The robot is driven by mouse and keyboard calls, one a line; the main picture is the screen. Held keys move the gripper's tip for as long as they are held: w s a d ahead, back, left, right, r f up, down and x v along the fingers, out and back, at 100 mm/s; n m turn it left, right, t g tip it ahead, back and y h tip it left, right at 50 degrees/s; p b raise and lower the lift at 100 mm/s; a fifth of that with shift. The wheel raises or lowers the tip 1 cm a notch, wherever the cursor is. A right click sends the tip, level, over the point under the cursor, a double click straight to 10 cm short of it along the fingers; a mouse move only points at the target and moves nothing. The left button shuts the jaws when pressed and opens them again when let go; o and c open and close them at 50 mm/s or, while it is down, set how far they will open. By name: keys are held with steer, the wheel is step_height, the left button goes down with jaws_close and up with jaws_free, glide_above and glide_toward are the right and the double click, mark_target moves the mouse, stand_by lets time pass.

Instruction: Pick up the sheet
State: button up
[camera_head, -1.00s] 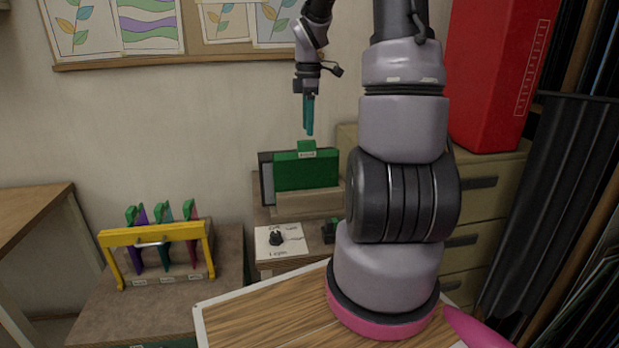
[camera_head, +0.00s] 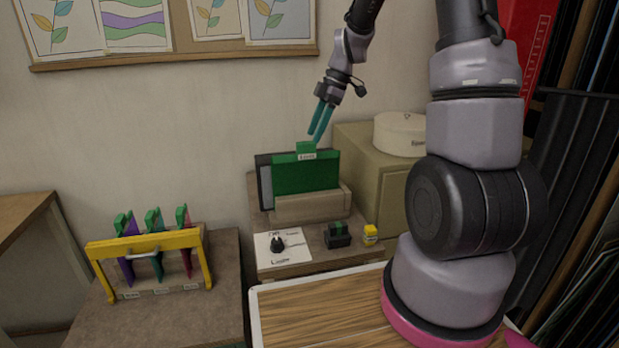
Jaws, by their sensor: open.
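A flat green sheet (camera_head: 303,177) stands upright in a beige slotted holder (camera_head: 311,207), with a labelled green tab (camera_head: 306,151) on its top edge. A dark-framed panel (camera_head: 264,182) stands just behind it at its left. Several thin coloured sheets, including a purple one (camera_head: 126,262), stand with green clips in a rack with a yellow bar (camera_head: 141,240). My gripper (camera_head: 317,139) points down and tilts, its teal fingers slightly apart and empty. The fingertips are just above or beside the green tab; I cannot tell whether they touch it.
A white card with a black knob (camera_head: 278,246), a small dark block (camera_head: 338,235) and a yellow item (camera_head: 370,236) are in front of the holder. A round white container (camera_head: 400,134) sits on the beige cabinet (camera_head: 357,160). The wall behind is close.

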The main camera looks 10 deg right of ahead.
mark_target(306, 154)
steer(key=x, duration=0.5)
steer(key=shift+a+f, duration=0.25)
steer(key=shift+a, duration=0.15)
steer(key=shift+c, duration=0.3)
jaws_close()
